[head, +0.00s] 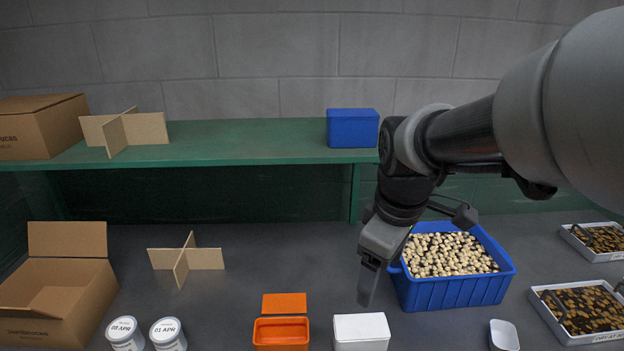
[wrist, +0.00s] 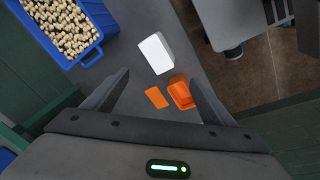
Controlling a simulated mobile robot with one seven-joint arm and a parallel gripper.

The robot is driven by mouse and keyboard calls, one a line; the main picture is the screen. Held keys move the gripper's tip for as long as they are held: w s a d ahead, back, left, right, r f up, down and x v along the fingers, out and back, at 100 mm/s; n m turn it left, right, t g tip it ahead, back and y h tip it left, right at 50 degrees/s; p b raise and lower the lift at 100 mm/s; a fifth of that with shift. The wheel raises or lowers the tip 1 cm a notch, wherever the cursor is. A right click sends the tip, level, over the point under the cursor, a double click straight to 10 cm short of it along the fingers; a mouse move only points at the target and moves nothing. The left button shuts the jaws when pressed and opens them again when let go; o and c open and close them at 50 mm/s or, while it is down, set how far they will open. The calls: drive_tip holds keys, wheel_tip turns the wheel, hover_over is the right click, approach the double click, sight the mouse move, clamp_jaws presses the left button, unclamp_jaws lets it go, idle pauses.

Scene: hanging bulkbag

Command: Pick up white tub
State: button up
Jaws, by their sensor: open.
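A white tub (head: 361,332), box-shaped with a plain pale top, stands at the front edge of the head view, right of the orange tub. It also shows in the wrist view (wrist: 156,53), beyond the fingertips and apart from them. My gripper (head: 369,285) points down above and behind the white tub in the head view. In the wrist view my gripper (wrist: 155,92) has its two fingers wide apart with nothing between them at finger height. A smaller white container (head: 503,335) stands further right, partly cut off by the frame.
An open orange tub (head: 281,334) and flat orange piece (head: 285,303) sit left of the white tub. A blue crate (head: 455,290) of pale pieces stands close right of my gripper. Two white labelled pots (head: 168,335) (head: 125,333) stand left. A green shelf (head: 230,142) spans the back.

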sight(362, 325)
drive_tip(key=w+f+n+g, duration=0.1)
drive_tip(key=w+f+n, duration=0.1)
drive_tip(key=f, duration=0.6)
drive_tip(key=w+f+n+b, duration=0.1)
drive_tip(key=w+f+n, duration=0.2)
drive_tip(key=f, duration=0.5)
drive_tip(key=w+f+n+g+b, duration=0.1)
drive_tip(key=w+f+n, duration=0.1)
drive_tip(key=f, duration=0.5)
drive_tip(key=shift+w+f+n+g, duration=0.2)
drive_tip(key=shift+f+n+g, duration=0.1)
drive_tip(key=shift+f+n, duration=0.15)
drive_tip(key=shift+f, duration=2.85)
drive_tip(key=c, duration=1.3)
drive_tip(key=shift+r, duration=0.1)
drive_tip(key=shift+c, duration=0.2)
